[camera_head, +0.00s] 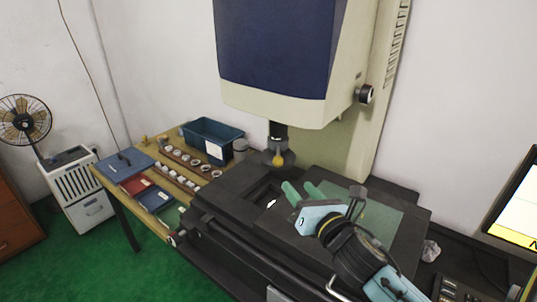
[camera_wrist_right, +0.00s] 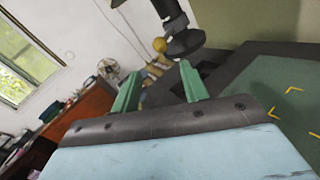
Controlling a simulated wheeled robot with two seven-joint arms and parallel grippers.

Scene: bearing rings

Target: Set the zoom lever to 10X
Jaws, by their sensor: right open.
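The zoom lever shows as a yellow ball knob (camera_head: 279,160) on the black lens barrel (camera_head: 278,134) under the measuring machine's head. The knob also shows in the right wrist view (camera_wrist_right: 159,45), beside the dark lens housing (camera_wrist_right: 185,42). My right gripper (camera_head: 300,190) is open and empty over the black stage, below and a little right of the knob in the head view. Its green fingers (camera_wrist_right: 160,85) point toward the knob and are apart from it. The zoom markings are too small to read. My left gripper is not in view.
The blue and cream machine head (camera_head: 280,50) hangs above the black stage (camera_head: 235,205) with its glass plate (camera_head: 385,220). A wooden table (camera_head: 120,185) at left holds rings, a blue bin (camera_head: 205,130) and folders. A monitor (camera_head: 515,205) stands at right.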

